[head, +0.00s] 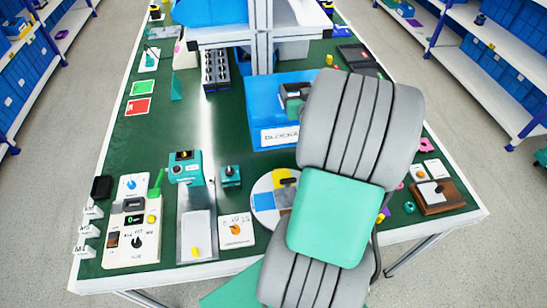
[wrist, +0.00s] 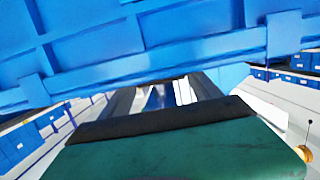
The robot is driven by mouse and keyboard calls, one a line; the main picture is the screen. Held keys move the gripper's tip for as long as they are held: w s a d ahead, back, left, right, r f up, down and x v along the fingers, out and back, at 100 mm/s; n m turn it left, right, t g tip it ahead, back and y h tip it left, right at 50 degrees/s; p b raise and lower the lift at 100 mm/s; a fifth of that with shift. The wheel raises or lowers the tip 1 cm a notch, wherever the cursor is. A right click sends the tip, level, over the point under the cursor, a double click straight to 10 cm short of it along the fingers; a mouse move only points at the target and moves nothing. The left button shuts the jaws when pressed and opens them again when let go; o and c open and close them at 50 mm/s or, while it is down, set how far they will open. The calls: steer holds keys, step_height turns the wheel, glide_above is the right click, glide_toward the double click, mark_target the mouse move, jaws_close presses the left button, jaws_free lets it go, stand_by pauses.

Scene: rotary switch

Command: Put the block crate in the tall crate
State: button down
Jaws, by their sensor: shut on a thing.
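A blue crate with a white label (head: 280,137), which I take to be the block crate, shows just left of my arm in the head view. The label is too small to read surely. My gripper is mostly hidden behind my arm in the head view. In the wrist view my gripper (wrist: 163,95) is shut at the lower edge of a ribbed blue wall (wrist: 150,40), which fills the top of the picture. The grip itself is partly hidden. Another blue crate (head: 210,12) stands on the raised shelf at the back; I cannot tell if it is the tall crate.
The green table holds a white dial panel (head: 133,238), a teal switch box (head: 185,167), a metal tray (head: 197,235), a round coloured plate (head: 268,200) and a brown box (head: 437,197). A grey post (head: 262,40) stands behind the labelled crate. Shelving lines both sides.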

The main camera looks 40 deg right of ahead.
steer(key=shift+w+d, duration=0.2)
steer(key=shift+d, duration=0.05)
steer(key=d+f+b, duration=0.2)
steer(key=d+f, duration=0.1)
steer(key=d, duration=0.1)
steer(key=w+d+f+b, duration=0.1)
steer(key=d+f+b, duration=0.1)
steer(key=d+f, duration=0.1)
steer(key=d+f+b, duration=0.2)
steer(key=d+f, duration=0.1)
steer(key=d, duration=0.3)
steer(key=shift+w+d+f, duration=0.1)
steer(key=shift+w+f, duration=0.05)
steer(key=shift+d+f+b, duration=0.15)
steer(key=shift+f+b, duration=0.25)
steer(key=shift+f, duration=1.25)
steer(key=shift+f, duration=0.15)
steer(key=c, duration=0.6)
jaws_free()
steer(key=shift+f, duration=0.25)
steer(key=o, duration=0.5)
steer(key=shift+r, duration=0.1)
steer(key=shift+c, duration=0.2)
